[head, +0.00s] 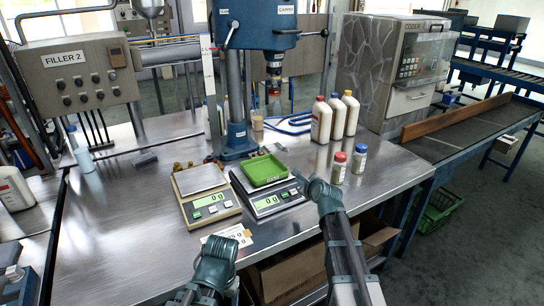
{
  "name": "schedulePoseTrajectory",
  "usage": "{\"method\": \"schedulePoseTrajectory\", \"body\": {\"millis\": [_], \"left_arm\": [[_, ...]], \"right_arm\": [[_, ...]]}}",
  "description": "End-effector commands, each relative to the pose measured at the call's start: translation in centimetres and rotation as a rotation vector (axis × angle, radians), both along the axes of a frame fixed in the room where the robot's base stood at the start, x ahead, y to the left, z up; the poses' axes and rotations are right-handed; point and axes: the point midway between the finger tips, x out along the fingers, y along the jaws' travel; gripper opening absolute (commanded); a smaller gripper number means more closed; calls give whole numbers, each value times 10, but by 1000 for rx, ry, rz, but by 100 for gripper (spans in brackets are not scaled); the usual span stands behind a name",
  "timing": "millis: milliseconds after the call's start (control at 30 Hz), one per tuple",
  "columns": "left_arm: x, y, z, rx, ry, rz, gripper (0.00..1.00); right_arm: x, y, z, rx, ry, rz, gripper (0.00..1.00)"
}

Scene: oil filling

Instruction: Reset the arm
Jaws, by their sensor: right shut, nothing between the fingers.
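My right arm comes in from the bottom right, and its gripper (299,178) is over the front of the steel bench (130,235), just right of the green tray. The fingers are small in the view and look closed with nothing between them. My left arm shows at the bottom centre, and its gripper (235,236) is near the bench's front edge by a white paper card. Its fingers are too unclear to tell whether they are apart.
Two scales stand mid-bench; the right scale (268,203) carries a green tray (264,170), the left scale (208,208) is bare. A blue press (234,138) stands behind. Two small jars and several white bottles (321,122) stand right. The bench's left front is clear.

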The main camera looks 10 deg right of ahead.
Motion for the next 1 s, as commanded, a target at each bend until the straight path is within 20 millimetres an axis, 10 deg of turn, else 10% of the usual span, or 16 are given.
{"method": "schedulePoseTrajectory", "body": {"millis": [233, 533, 800, 1000], "left_arm": [[0, 0, 18, 0, 0, 0, 70], [0, 0, 51, 0, 0, 0, 70], [0, 0, 73, 0, 0, 0, 70], [0, 0, 79, 0, 0, 0, 70]], "right_arm": [[-43, 67, -16, -325, 126, 309, 0], [-181, 163, -50, -1048, 318, 1193, 0], [-298, 179, -51, -1431, 349, 1986, 0], [-339, 175, -45, -1506, 330, 2308, 0]]}}
